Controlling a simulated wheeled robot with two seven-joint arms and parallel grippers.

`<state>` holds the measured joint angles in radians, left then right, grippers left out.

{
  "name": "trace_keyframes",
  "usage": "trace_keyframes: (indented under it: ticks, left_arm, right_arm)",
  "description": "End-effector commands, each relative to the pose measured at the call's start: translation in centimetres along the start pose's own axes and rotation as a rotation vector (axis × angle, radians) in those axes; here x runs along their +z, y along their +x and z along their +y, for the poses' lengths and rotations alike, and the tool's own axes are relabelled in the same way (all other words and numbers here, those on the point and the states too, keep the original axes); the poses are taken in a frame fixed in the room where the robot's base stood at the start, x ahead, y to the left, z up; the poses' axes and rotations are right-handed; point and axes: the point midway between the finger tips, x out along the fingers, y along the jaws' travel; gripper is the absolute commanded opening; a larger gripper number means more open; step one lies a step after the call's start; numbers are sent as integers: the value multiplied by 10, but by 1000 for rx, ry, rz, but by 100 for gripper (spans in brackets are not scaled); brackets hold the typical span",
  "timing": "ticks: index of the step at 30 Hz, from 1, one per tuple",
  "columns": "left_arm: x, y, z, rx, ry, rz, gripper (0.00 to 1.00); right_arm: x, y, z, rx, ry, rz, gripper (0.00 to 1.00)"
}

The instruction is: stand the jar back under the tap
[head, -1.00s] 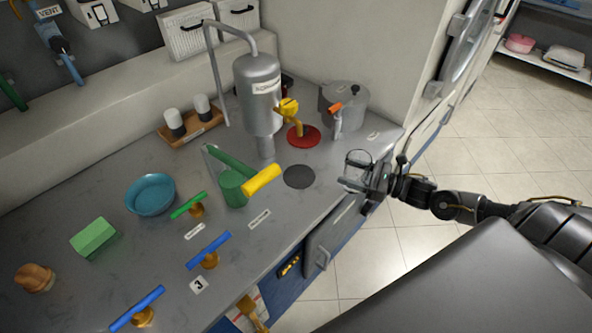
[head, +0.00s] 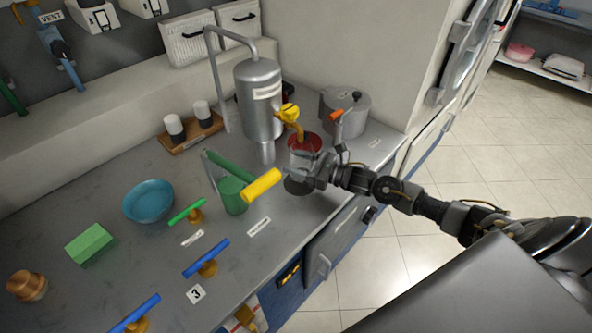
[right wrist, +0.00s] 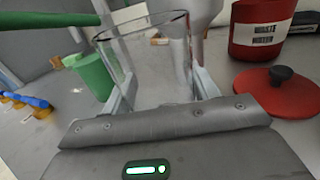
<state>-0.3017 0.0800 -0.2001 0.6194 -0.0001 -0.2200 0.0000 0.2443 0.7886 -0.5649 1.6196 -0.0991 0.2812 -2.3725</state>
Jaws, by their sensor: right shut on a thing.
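The clear glass jar (head: 301,158) is held upright above the counter, near the steel cylinder. It also shows in the right wrist view (right wrist: 150,62), between my fingers. My right gripper (head: 312,172) is shut on it, with a finger on either side (right wrist: 165,92). The yellow tap (head: 289,113) sits on the right side of the steel cylinder (head: 259,98), behind the jar. My left gripper is not in view.
A red waste container (right wrist: 262,28) shows in the right wrist view.

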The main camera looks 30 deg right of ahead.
Motion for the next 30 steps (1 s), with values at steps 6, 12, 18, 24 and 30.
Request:
trace_keyframes:
  ticks: [6, 12, 18, 24, 30]
  left_arm:
    - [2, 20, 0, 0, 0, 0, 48]
    - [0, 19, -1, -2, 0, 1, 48]
    - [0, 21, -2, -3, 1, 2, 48]
    - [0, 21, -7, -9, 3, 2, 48]
    - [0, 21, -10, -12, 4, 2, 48]
  right_arm:
    - [-33, 6, 0, -1, 1, -1, 30]
    - [-34, 6, 0, 0, -1, -2, 30]
    - [-37, 6, 0, 0, -1, -2, 30]
    - [-37, 5, 0, 0, -1, -1, 80]
    - [-37, 5, 0, 0, -1, -1, 82]
